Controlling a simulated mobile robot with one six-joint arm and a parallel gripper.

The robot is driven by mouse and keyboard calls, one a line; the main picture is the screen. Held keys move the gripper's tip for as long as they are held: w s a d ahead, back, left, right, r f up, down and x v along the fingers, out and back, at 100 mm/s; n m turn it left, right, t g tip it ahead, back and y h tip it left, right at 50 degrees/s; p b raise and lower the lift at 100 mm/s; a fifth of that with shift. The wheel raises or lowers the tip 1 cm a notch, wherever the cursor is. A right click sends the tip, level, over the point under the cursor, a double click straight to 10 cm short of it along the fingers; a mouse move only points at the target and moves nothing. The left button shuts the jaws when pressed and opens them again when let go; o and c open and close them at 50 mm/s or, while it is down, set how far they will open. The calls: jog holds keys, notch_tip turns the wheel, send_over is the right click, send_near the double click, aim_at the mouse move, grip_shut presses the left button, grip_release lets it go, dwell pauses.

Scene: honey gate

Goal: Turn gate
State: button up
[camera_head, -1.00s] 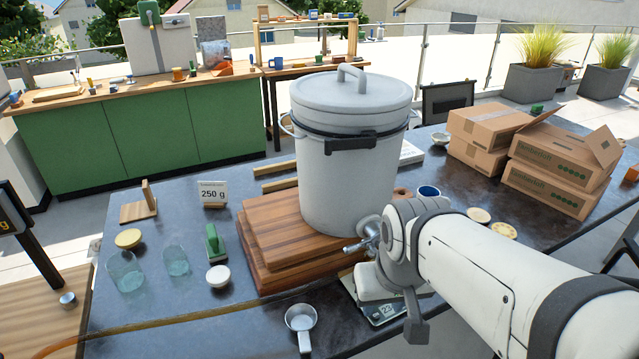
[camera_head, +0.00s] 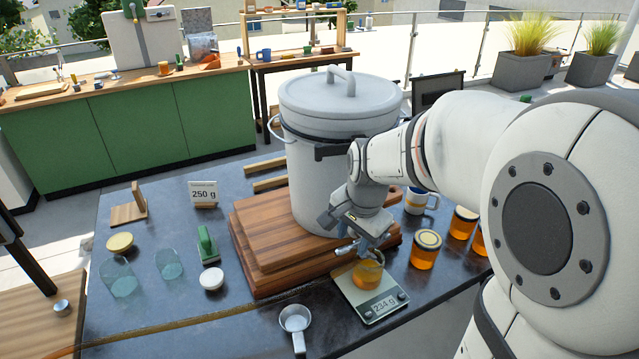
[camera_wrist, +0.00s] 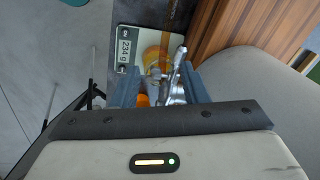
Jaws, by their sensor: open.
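The honey gate (camera_head: 347,248) is a small metal valve low on the side of the white lidded bucket (camera_head: 310,185). It also shows in the wrist view (camera_wrist: 174,80). My gripper (camera_head: 366,240) is open and points down at the gate. In the wrist view its two fingers (camera_wrist: 160,88) stand on either side of the gate's metal parts; I cannot tell if they touch. A glass jar (camera_head: 368,275) with amber honey stands under the gate on a scale (camera_head: 372,307) that reads 234 g. My wrist partly hides the gate in the head view.
The bucket stands on stacked wooden boards (camera_head: 262,262). Lidded honey jars (camera_head: 425,250) and a mug (camera_head: 418,200) stand to the right, close to my arm. A metal scoop (camera_head: 295,322), empty glasses (camera_head: 168,264) and a 250 g sign (camera_head: 204,192) are left of the scale.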

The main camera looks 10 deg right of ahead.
aim_at(343, 248)
jog(key=w+f+m, duration=0.1)
jog(key=w+f, duration=0.1)
jog(key=f, duration=0.1)
jog(key=w+f+m, duration=0.1)
jog(key=w+f, duration=0.1)
jog(key=f, duration=0.1)
jog(key=w+f+m+p, duration=0.1)
jog(key=w+f+m, duration=0.1)
jog(key=f, duration=0.1)
jog(key=shift+w+a+f, duration=0.1)
jog(key=shift+w, duration=0.15)
grip_shut()
dwell(0.4)
